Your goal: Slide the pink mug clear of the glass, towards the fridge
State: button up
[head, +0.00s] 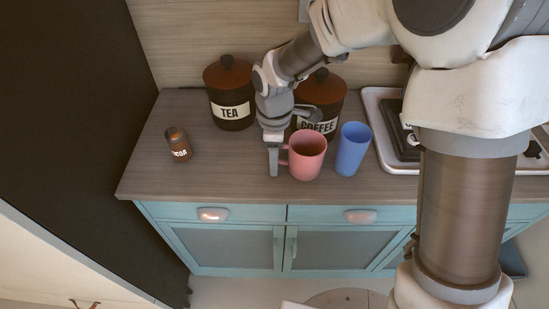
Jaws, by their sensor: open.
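The pink mug (307,157) stands upright on the wooden counter, with its handle on its left side. The blue glass (352,149) stands close to the right of the mug; I cannot tell whether they touch. My gripper (275,150) points down just left of the mug, by its handle. One finger shows clearly, low near the counter; the other is not clearly seen. The gripper is open, and whether it touches the handle is unclear. The tall dark panel (95,100) at the left may be the fridge's side; I cannot tell for sure.
A TEA canister (231,112) and a COFFEE canister (330,94) stand at the back. A small cocoa jar (178,144) stands at the left. A white-rimmed tray (381,130) lies on the right. The counter (225,165) between the cocoa jar and my gripper is clear.

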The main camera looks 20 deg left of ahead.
aim_at(199, 162)
grip_shut()
dwell(0.3)
dwell(0.9)
jog(key=shift+a, duration=0.1)
jog(key=shift+s+a+p, duration=0.25)
jog(key=shift+s+a, duration=0.3)
jog(key=shift+a, duration=2.55)
jog(key=shift+s+a+p, duration=0.3)
jog(key=shift+s+a, duration=0.2)
jog(key=shift+a, duration=2.55)
jog(key=shift+s+a+p, duration=0.25)
jog(key=shift+s+a, duration=0.3)
jog(key=shift+a, duration=2.55)
grip_release()
